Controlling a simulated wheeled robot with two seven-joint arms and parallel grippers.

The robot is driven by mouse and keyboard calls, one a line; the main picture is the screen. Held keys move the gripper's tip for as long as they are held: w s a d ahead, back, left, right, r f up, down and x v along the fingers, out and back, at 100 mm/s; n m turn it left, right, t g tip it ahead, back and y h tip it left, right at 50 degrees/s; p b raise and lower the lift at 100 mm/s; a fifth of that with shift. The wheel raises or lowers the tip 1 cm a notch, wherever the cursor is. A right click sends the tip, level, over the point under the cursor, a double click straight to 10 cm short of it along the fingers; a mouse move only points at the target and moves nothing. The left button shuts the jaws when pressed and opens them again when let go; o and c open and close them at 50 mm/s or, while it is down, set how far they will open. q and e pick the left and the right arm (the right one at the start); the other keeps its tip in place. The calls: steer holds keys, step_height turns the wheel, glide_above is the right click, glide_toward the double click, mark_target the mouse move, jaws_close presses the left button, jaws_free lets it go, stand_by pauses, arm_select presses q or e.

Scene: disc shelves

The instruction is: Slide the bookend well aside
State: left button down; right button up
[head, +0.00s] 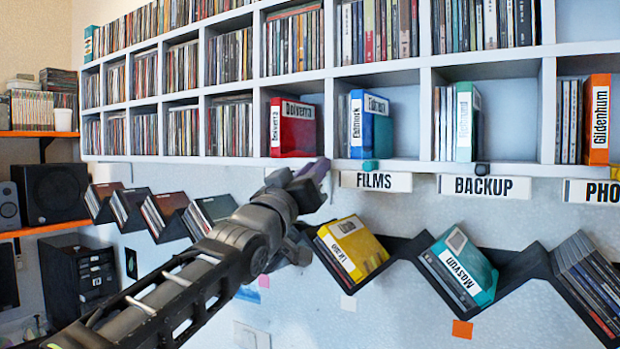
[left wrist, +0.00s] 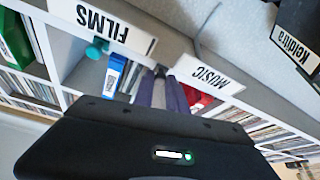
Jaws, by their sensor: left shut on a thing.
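My left gripper (head: 312,173) is at the front edge of the cube shelf (head: 215,160), under the red "Dolverra" box (head: 292,128) and just left of the FILMS label (head: 376,181). In the left wrist view its purple-grey fingers (left wrist: 161,88) are shut on a small dark tab (left wrist: 160,70), which looks like the bookend's grip, between the FILMS and MUSIC (left wrist: 208,75) labels. The rest of that bookend is hidden. A teal tab (head: 370,165) sits below the blue box (head: 371,124). A dark tab (head: 482,168) sits above the BACKUP label (head: 485,187). My right gripper is not in view.
A dark zigzag rack (head: 405,250) hangs below, with a yellow box (head: 352,249), a teal "Masvun" box (head: 460,268) and several discs. Discs fill many compartments. A teal box (head: 467,122) and an orange "Gildenhum" box (head: 597,119) stand to the right.

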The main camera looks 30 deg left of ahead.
arm_select(q)
steer(key=shift+a, duration=0.45)
steer(key=c, duration=1.6)
jaws_free()
steer(key=shift+d, duration=0.25)
steer(key=shift+o, duration=1.3)
steer(key=shift+a, duration=0.15)
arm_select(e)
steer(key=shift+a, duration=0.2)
